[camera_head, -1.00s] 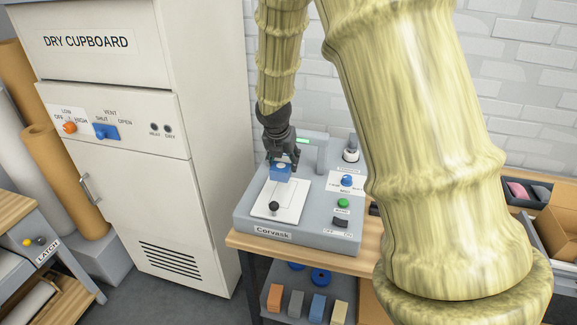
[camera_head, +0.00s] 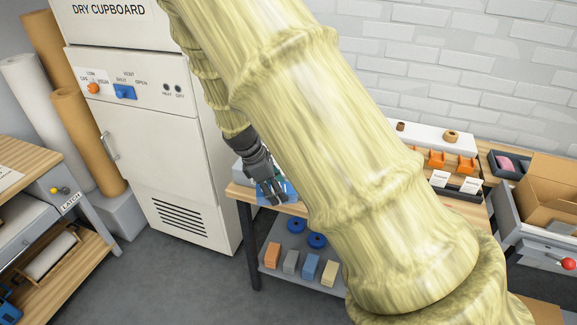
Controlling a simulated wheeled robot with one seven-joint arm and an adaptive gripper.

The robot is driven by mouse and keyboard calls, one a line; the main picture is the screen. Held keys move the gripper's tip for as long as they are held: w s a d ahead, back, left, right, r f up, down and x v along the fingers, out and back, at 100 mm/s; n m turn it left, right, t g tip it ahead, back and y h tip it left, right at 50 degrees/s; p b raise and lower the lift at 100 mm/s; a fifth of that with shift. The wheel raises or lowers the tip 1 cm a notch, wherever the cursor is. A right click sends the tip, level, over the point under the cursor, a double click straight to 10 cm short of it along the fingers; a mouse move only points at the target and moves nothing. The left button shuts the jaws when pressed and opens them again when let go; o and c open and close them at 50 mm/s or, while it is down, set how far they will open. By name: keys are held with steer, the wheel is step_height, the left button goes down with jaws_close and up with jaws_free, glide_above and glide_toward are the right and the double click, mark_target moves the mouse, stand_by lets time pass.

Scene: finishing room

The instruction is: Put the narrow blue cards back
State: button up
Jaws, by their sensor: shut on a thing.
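My gripper (camera_head: 270,198) is shut on a flat blue piece (camera_head: 291,190), which shows on both sides of the fingers near the front edge of the wooden bench (camera_head: 236,190). The piece looks like a blue card or cards; how many I cannot tell. Whether it touches the bench is unclear. My arm hides most of the bench and nearly all of the grey machine (camera_head: 243,172) behind the gripper.
The bench's lower shelf holds orange, grey, blue (camera_head: 310,267) and yellow blocks and two blue rings (camera_head: 317,240). A dry cupboard (camera_head: 150,160) stands left. Right are orange holders (camera_head: 466,163), a dark tray (camera_head: 492,165) and a cardboard box (camera_head: 545,195). The floor in front is clear.

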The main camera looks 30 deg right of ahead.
steer(key=s+a+f+m+g+y, duration=0.2)
steer(key=s+a+f+m+y, duration=0.2)
steer(key=a+f+m, duration=0.6)
steer(key=s+a+m, duration=0.1)
steer(key=a+m, duration=0.2)
steer(key=shift+s+f+g, duration=0.2)
steer(key=shift+g, duration=0.1)
